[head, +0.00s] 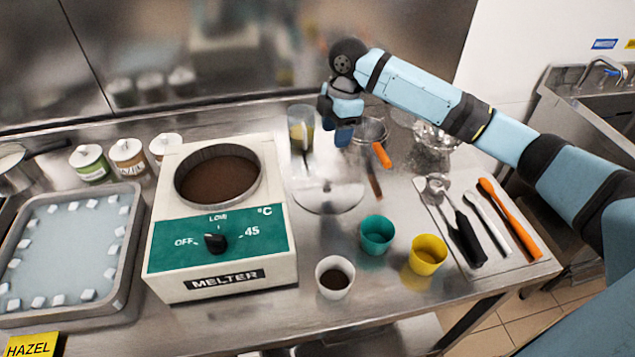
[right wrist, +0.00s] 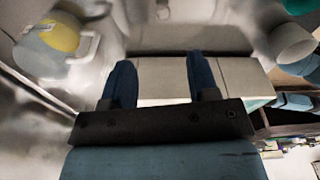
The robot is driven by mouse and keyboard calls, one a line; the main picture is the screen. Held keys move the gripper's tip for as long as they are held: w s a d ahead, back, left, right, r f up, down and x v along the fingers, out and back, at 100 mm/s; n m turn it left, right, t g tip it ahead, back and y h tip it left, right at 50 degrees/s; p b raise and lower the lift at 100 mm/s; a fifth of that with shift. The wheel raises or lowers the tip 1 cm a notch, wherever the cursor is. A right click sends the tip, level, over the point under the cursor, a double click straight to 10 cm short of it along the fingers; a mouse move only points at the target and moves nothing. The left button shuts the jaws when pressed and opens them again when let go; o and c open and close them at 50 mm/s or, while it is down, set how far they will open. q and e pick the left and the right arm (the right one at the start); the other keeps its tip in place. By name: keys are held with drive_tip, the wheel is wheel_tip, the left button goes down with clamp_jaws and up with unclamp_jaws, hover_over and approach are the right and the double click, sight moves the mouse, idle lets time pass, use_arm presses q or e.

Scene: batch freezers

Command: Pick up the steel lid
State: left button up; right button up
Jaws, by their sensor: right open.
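The steel lid (head: 328,197) is a shiny round disc lying flat on the steel counter, just right of the melter in the head view. A small knob seems to stand near its middle, though glare blurs it. My right gripper (head: 343,137) is above the counter, higher in the picture than the lid and apart from it. Its two blue fingers are spread and empty in the right wrist view (right wrist: 160,65). I cannot make out the lid clearly in that view. My left gripper is not in view.
The melter (head: 165,280) stands left of the lid. A clear jug (head: 301,128) and an orange-handled strainer (head: 370,130) are behind it. Teal (head: 377,236), yellow (head: 427,256) and white (head: 335,278) cups stand in front. Utensils lie on a mat (head: 520,262) at right.

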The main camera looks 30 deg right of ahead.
sight(328, 178)
drive_tip(key=f, duration=0.5)
drive_tip(key=a+f, duration=0.1)
drive_tip(key=f, duration=0.1)
drive_tip(key=shift+s+f, duration=0.3)
drive_tip(key=shift+s, duration=0.05)
drive_tip(key=shift+f, duration=0.35)
drive_tip(key=f, duration=0.3)
drive_tip(key=a+f, duration=0.1)
drive_tip(key=f, duration=0.1)
drive_tip(key=shift+w, duration=0.1)
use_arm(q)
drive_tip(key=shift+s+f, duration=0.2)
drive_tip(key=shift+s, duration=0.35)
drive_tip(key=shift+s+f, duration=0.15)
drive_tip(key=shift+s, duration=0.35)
use_arm(e)
drive_tip(key=shift+r, duration=0.1)
clamp_jaws()
